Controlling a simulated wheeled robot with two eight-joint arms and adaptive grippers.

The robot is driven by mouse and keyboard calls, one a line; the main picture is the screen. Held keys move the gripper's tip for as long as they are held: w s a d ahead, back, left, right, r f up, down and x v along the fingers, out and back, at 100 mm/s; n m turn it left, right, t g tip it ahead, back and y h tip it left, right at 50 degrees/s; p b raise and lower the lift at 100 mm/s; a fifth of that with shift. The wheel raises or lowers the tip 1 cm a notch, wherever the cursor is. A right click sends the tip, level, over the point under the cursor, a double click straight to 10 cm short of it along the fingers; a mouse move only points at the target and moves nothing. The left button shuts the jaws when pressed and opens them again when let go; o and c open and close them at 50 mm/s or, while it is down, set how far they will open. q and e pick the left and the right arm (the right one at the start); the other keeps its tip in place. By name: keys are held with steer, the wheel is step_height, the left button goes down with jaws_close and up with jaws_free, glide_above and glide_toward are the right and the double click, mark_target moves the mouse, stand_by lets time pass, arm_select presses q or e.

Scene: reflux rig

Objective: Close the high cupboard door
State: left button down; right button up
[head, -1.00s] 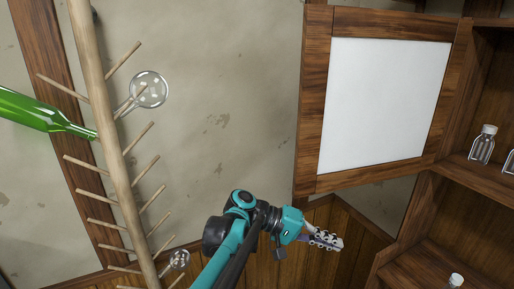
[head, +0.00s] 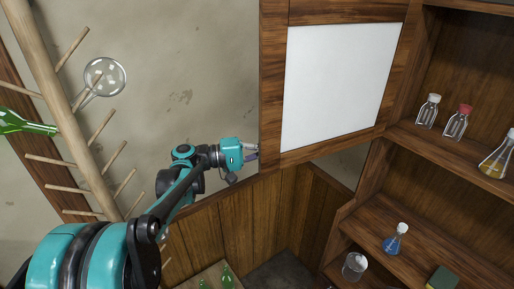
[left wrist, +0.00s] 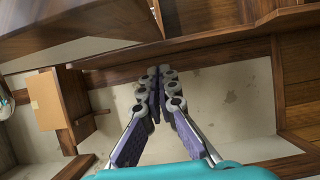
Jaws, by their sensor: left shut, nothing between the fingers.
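The cupboard door (head: 337,85), a wooden frame around a white panel, stands open in the head view, swung out to the left of the cupboard's shelves. My left gripper (head: 252,151) is at the lower part of the door's left, free edge. Its fingertips are partly hidden behind that edge, and I cannot tell whether they touch it. In the left wrist view, the left gripper's fingers (left wrist: 160,75) are together and empty, with wooden boards just beyond the tips. My right gripper is not in view.
The cupboard's shelves (head: 440,150) hold small bottles and flasks at the right. A wooden peg rack (head: 62,110) with a green bottle (head: 22,124) and a round flask (head: 104,77) stands at the left. The wall between rack and door is clear.

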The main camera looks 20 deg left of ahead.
arm_select(q)
steer(key=s+d, duration=0.2)
steer(key=s, duration=0.1)
steer(key=shift+s+d+p, duration=0.1)
steer(key=shift+p, duration=0.2)
steer(key=shift+w, duration=0.2)
